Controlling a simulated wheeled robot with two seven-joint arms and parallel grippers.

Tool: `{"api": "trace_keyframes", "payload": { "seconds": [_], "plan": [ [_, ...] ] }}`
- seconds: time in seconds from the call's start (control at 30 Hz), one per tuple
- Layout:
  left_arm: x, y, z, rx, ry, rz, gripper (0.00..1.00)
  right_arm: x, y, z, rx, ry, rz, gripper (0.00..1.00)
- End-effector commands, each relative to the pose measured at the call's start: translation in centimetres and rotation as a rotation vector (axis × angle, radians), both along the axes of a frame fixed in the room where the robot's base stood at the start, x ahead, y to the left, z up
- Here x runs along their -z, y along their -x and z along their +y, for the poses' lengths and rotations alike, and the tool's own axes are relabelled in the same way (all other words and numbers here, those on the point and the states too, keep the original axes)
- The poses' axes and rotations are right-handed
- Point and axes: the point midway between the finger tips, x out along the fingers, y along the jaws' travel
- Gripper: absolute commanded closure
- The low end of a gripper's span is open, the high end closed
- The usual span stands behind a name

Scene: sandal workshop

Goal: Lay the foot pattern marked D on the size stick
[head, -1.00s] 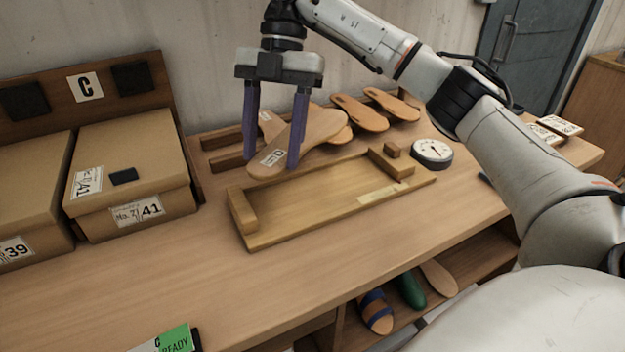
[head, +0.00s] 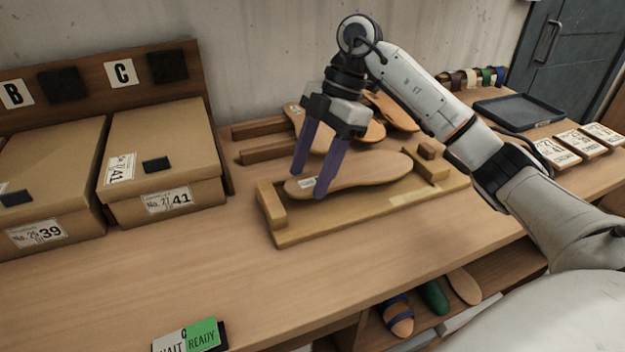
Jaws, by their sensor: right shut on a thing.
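A tan wooden foot pattern (head: 370,170) with a small white label lies flat or nearly flat over the size stick (head: 345,217), a wooden board with a block at its left end and a smaller block at its right. The letter on the label cannot be read. My right gripper (head: 309,190) is shut on the pattern near its left, labelled end, with purple fingers pointing down. I cannot tell whether the pattern touches the board. My left gripper is not in view.
More patterns (head: 392,112) lie on rails behind the stick. Shoe boxes (head: 165,150) stand at left. A dark tray (head: 518,113) and labelled cards (head: 580,146) are at right.

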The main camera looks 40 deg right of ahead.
Motion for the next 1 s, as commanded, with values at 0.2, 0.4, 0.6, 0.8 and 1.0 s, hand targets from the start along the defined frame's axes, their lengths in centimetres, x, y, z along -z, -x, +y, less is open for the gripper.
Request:
{"api": "trace_keyframes", "payload": {
  "seconds": [0.2,0.4,0.6,0.8,1.0],
  "plan": [
    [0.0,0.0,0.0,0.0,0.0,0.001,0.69,2.6,0.0,0.0,0.0,0.0,0.001,0.71],
    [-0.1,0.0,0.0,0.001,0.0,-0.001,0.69,2.5,0.0,0.0,-0.001,0.0,0.0,0.71],
    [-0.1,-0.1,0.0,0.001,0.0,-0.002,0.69,2.8,0.0,0.0,-0.001,0.0,0.001,0.4],
    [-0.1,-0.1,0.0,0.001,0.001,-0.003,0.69,2.7,0.0,0.0,-0.001,0.0,0.001,0.4],
    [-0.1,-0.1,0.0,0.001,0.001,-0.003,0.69,1.6,-0.1,-0.4,0.001,0.001,-0.003,0.4]
  ]
}}
